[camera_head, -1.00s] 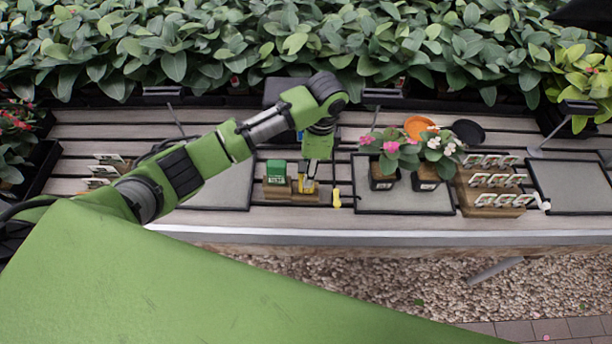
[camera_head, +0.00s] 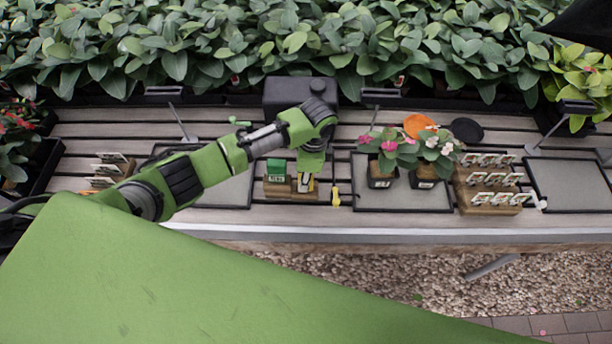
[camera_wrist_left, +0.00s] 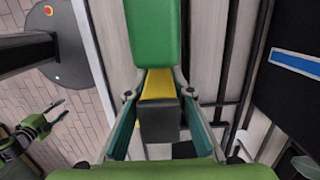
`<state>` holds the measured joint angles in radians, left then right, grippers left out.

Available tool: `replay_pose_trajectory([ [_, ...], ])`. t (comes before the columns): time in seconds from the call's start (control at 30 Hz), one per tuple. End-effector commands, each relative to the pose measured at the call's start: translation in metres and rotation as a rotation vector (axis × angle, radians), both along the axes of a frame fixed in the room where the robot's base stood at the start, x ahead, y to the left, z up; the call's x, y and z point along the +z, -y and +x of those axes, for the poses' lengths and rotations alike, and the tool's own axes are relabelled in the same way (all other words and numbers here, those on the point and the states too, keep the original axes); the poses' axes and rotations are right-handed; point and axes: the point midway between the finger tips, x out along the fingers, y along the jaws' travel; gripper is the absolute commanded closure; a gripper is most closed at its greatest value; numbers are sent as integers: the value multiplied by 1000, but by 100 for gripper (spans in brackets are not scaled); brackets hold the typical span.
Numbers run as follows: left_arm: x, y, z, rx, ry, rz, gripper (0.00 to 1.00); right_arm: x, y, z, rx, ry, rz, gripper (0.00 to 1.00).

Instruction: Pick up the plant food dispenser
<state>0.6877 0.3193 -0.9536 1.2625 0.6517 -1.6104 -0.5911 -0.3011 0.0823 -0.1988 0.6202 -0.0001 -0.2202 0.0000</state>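On the bench, a wooden holder (camera_head: 277,188) carries a green-topped box (camera_head: 277,166) and, right of it, a small yellow, white and dark item (camera_head: 306,184). I cannot tell for sure which is the plant food dispenser. My left gripper (camera_head: 311,170) is over the right-hand item and hides its top. In the left wrist view, the left fingers (camera_wrist_left: 160,125) are spread on both sides of a dark and yellow item (camera_wrist_left: 159,115), with gaps at its sides. The green top (camera_wrist_left: 153,35) lies just beyond it. My right gripper (camera_wrist_left: 62,110) is open and empty, far off over the floor.
A small yellow object (camera_head: 336,197) lies just right of the holder. Potted flowers (camera_head: 380,160) stand on a tray further right, beside a wooden rack of labels (camera_head: 487,190). A black box (camera_head: 290,94) stands behind my gripper. Plants line the back.

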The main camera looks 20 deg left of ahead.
Motion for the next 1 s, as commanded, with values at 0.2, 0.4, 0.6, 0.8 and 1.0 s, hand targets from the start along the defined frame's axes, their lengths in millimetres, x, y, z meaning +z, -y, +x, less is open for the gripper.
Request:
replay_pose_trajectory([
  [0.2, 1, 0, 1, 0, 1, -1, 100, 0, 0, -1, 0, -1, 0, 60],
  [0.4, 5, 1, 1, 0, 2, -1, 100, 0, 0, -1, 0, -1, 0, 60],
  [0.6, 26, 1, 2, -1, 5, -3, 100, -3, 0, -1, 0, -1, 0, 60],
  [0.8, 53, 8, -16, -3, 4, -3, 100, -6, -1, 0, 0, 0, 1, 60],
  [1.0, 93, 21, -48, -5, 5, -4, 100, -14, -3, 0, 0, 0, 4, 60],
])
